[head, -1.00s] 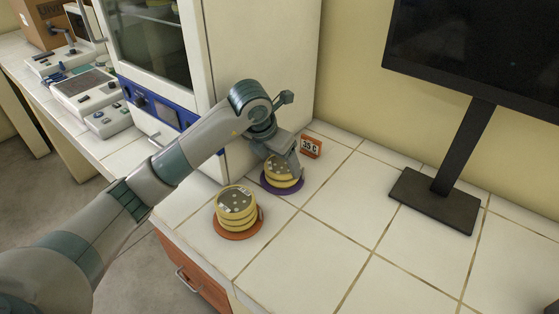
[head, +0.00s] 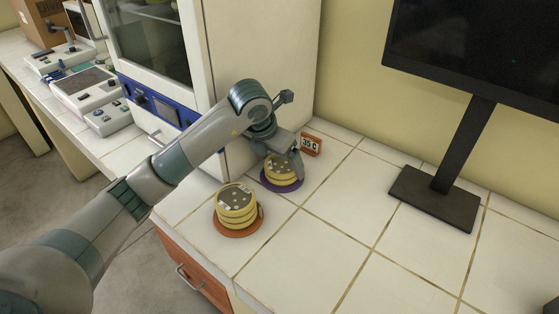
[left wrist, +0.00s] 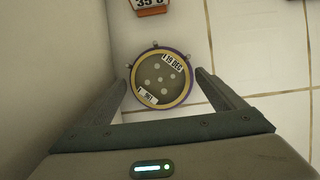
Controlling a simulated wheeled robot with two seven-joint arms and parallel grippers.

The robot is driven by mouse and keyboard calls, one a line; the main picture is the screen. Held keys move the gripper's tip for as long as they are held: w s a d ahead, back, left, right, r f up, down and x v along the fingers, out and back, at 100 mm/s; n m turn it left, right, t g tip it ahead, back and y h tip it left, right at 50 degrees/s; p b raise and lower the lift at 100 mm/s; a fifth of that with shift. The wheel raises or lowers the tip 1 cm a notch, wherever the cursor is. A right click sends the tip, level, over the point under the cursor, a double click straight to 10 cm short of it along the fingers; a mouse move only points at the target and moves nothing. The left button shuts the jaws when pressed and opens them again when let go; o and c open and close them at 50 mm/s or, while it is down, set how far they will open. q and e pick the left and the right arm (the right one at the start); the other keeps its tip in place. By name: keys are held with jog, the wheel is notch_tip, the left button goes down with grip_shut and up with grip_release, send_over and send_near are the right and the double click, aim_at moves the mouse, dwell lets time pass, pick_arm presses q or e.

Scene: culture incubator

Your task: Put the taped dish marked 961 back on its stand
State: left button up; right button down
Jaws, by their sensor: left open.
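A stack of yellow-rimmed dishes (head: 281,171) sits on a purple round stand (head: 283,188) beside the incubator. My right gripper is not in view.
An orange 35 C sign (head: 311,145) stands behind the purple stand. The white incubator (head: 262,70) rises close on the left. A monitor on a black foot (head: 435,199) stands to the right. The tiles between are clear.

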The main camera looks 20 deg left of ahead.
pick_arm(q)
jog(key=shift+r, duration=0.3)
jog(key=b+v, duration=0.2)
jog(key=v, duration=0.9)
jog(key=shift+r, duration=0.2)
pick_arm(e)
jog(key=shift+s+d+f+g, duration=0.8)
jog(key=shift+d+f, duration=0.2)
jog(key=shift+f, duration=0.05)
pick_arm(q)
jog(key=shift+s+r, duration=0.1)
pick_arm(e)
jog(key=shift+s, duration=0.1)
